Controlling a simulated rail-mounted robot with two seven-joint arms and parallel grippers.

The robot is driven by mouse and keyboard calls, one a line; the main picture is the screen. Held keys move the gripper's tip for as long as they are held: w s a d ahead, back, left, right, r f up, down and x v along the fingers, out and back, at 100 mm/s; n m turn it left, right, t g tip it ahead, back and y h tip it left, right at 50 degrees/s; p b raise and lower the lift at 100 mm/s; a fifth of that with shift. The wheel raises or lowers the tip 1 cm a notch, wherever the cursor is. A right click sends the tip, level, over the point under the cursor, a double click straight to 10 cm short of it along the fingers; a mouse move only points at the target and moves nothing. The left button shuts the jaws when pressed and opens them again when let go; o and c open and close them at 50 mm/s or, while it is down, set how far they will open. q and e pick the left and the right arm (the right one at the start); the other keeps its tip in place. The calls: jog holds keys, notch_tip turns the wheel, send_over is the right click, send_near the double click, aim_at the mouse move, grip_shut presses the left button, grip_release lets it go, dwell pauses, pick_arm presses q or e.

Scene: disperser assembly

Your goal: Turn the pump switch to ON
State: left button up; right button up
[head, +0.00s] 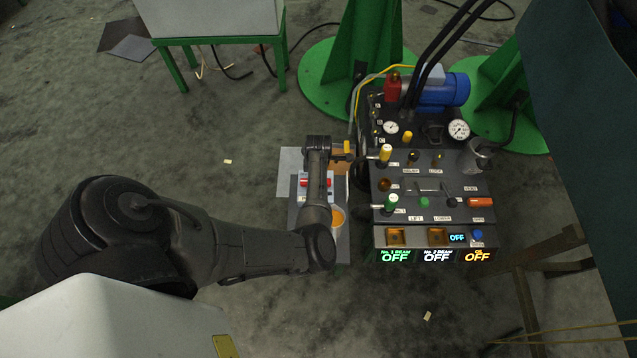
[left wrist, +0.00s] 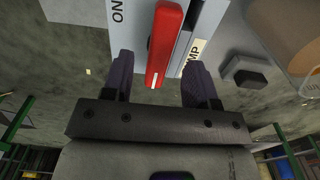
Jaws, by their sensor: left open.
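The pump switch is a red handle (left wrist: 166,42) with a white line at its near end. It sits on a pale box (left wrist: 206,22) lettered "ON" to the handle's left and "MP", partly hidden, to its right. The white-lined end points toward my left gripper (left wrist: 159,66), away from the "ON" lettering. The gripper is open, with one dark finger on each side of the handle. I cannot tell whether either finger touches it. In the head view red parts of the switch (head: 304,183) show beside my left arm, which hides the rest. My right gripper is not in view.
Right of the switch box stands a black control panel (head: 425,215) with gauges, coloured knobs and several displays reading OFF. A yellow-handled lever (head: 386,153) rises close to my left wrist. A green-legged table (head: 218,38) stands behind. The floor at lower centre is mostly clear.

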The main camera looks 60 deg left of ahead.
pick_arm(q)
jog(key=shift+f+b, duration=0.65)
jog(key=shift+f, duration=0.9)
